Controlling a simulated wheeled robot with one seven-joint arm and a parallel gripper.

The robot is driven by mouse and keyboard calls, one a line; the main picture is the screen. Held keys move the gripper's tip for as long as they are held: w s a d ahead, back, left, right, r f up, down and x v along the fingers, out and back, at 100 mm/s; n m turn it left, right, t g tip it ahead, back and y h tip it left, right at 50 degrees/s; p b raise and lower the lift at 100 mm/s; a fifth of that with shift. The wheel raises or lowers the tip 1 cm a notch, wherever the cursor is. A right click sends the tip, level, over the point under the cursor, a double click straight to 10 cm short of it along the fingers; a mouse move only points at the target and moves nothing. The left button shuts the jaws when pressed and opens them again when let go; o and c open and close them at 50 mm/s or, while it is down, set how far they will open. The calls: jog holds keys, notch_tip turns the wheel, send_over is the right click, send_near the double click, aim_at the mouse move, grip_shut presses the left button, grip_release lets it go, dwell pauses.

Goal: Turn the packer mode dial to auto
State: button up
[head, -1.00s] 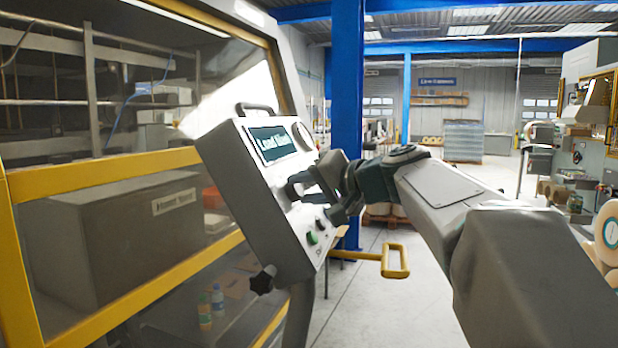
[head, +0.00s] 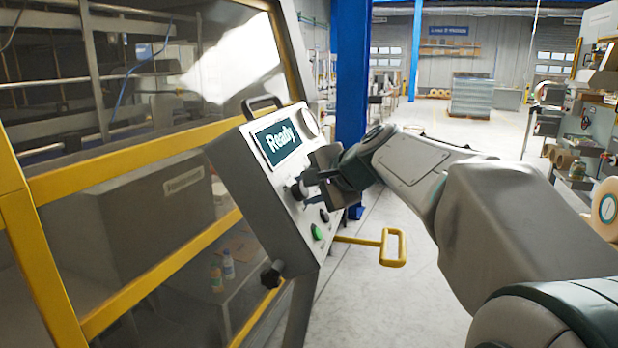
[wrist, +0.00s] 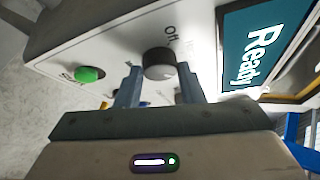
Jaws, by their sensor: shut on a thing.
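The mode dial is a dark round knob (head: 298,191) on the sloped face of the grey control panel (head: 252,205). In the wrist view the dial (wrist: 158,62) shows between the two fingers, with a label reading "Off" above it. My gripper (head: 309,183) is shut on the dial, and its fingers show in the wrist view (wrist: 158,74). Other labels near the dial are hidden by the fingers or too small to read, so I cannot tell its setting. The panel screen (head: 279,142) reads "Ready".
A green button (head: 317,231) and a dark button (head: 324,215) sit below the dial. A yellow handle bar (head: 392,248) juts out right of the panel. The yellow-framed glass guard (head: 140,139) stands at left.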

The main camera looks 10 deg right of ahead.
jog(key=shift+f, duration=0.15)
jog(key=o, duration=1)
jog(key=b+v, duration=0.1)
jog(key=v, duration=1.3)
jog(key=shift+w+a, duration=0.1)
